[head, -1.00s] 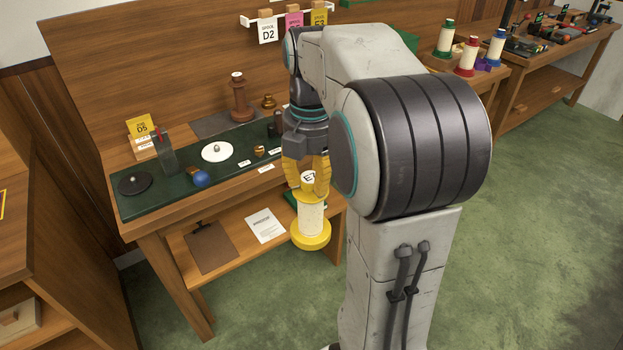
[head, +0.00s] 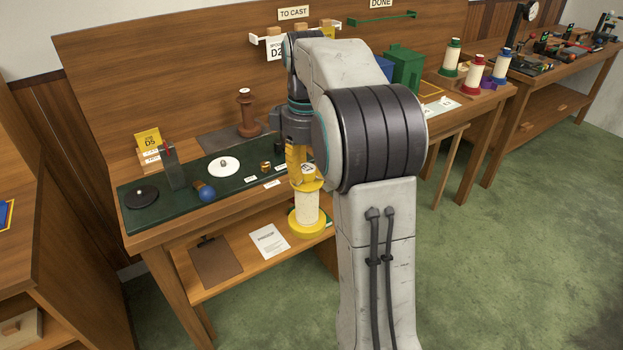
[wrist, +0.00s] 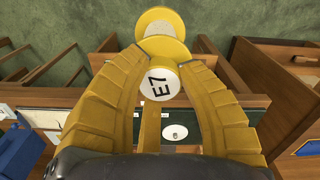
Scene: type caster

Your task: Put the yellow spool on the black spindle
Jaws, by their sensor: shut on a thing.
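The yellow spool (head: 308,209), wound with pale thread, hangs upright in my gripper (head: 303,178), in front of the bench's front edge. The yellow fingers are shut around its upper end. In the wrist view, my gripper (wrist: 165,60) has a finger on each side of the spool (wrist: 162,47), whose white top label reads E7. The black spindle (head: 141,195), a black disc with a small centre peg, is at the left end of the green mat, apart from the spool.
The green mat (head: 172,220) also bears a white disc (head: 222,166), a dark upright block (head: 174,168) and a blue ball (head: 207,194). A brown spool-shaped post (head: 247,115) stands behind. Several other spools stand right. Green floor is open at right.

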